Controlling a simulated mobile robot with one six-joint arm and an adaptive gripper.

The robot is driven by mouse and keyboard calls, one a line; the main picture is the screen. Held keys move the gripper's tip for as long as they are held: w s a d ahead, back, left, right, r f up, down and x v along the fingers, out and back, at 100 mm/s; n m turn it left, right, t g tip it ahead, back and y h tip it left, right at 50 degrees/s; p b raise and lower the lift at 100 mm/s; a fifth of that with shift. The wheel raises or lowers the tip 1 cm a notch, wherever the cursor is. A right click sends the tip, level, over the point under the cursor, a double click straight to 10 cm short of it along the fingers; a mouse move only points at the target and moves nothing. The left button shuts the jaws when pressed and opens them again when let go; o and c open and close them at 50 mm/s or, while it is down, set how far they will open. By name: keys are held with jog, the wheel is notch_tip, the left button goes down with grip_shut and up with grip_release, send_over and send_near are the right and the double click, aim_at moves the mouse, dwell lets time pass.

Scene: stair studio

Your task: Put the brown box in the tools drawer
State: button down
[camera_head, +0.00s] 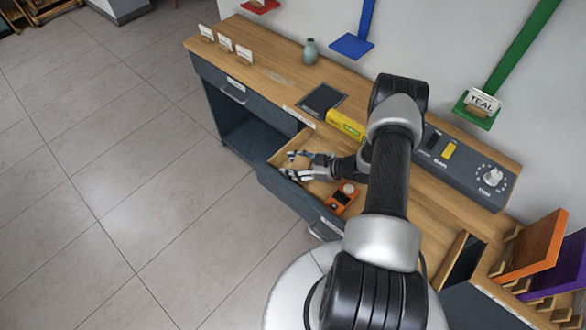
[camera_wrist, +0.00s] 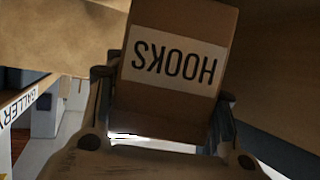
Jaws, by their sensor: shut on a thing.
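The brown box (camera_wrist: 178,70) fills the middle of the wrist view, with a pale label reading HOOKS upside down. My gripper (camera_head: 298,166) is shut on it, a finger on each side. In the head view my gripper is over the open drawer (camera_head: 281,190), which has a grey front and a wooden inside. The box cannot be made out clearly there against the wood. I cannot read a tools label on the drawer, nor tell whether the box touches its floor. An orange device (camera_head: 341,199) with a pale round part lies at the drawer's right side.
The wooden counter (camera_head: 262,62) holds a yellow box (camera_head: 346,124), a dark pad (camera_head: 322,99), a small vase (camera_head: 310,51) and a control panel (camera_head: 462,165). Another drawer (camera_head: 236,94) at the left is closed. Orange and purple boards (camera_head: 536,246) stand at right. The floor at left is clear.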

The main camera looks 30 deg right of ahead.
aim_at(309, 168)
jog(key=shift+f, duration=0.5)
jog(key=shift+f, duration=0.2)
jog(key=c, duration=1)
grip_release()
jog(key=shift+r, duration=0.1)
jog(key=shift+r, duration=0.25)
jog(key=p+v, duration=0.3)
jog(key=v, duration=0.9)
jog(key=shift+d+f, duration=0.1)
jog(key=shift+f, duration=0.05)
